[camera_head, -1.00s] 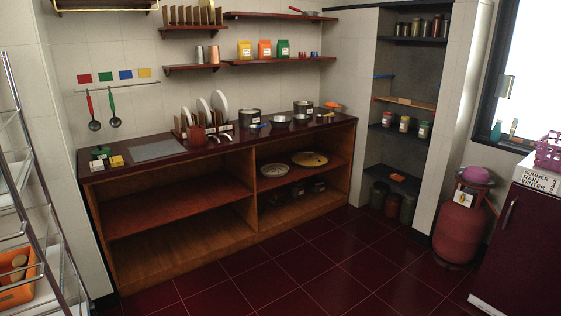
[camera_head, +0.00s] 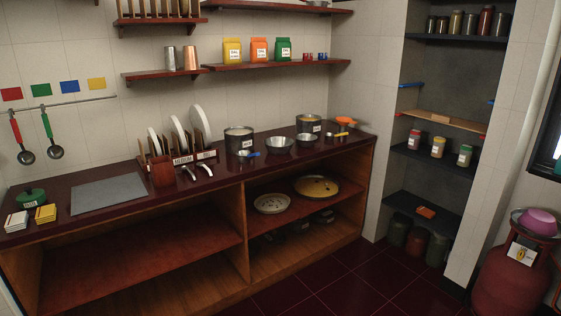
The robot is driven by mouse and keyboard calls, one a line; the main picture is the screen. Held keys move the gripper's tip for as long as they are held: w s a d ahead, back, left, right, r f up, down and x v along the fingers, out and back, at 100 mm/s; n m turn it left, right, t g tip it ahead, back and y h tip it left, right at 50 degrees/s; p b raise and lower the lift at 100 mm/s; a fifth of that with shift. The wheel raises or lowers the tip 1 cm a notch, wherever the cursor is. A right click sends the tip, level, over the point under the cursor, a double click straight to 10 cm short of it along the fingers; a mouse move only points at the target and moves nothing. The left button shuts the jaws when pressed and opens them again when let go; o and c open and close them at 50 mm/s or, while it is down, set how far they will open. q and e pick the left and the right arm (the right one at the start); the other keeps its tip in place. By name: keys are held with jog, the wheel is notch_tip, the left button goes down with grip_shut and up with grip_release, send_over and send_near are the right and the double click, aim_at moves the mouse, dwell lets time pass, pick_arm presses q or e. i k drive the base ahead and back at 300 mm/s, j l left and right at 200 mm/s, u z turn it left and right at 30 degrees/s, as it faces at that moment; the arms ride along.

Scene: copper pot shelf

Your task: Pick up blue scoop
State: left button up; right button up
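A small scoop with a blue handle (camera_head: 254,154) lies on the dark red countertop (camera_head: 110,222). It is in front of a dark labelled pot (camera_head: 239,140) and to the left of a shallow metal pan (camera_head: 279,145). Its metal bowl end points left. Another scoop with a yellow handle (camera_head: 341,134) lies farther right on the same counter. Neither of my grippers shows in the head view.
A rack with white plates (camera_head: 180,133) and a wooden cutlery holder (camera_head: 162,171) stand left of the blue scoop. A second metal pan (camera_head: 307,139) and another pot (camera_head: 309,123) stand to its right. A shelf (camera_head: 272,65) hangs above. Tiled floor (camera_head: 330,290) in front is clear.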

aim_at(249, 156)
jog(key=i, duration=1.5)
jog(key=i+l+u, duration=0.1)
jog(key=i, duration=1.35)
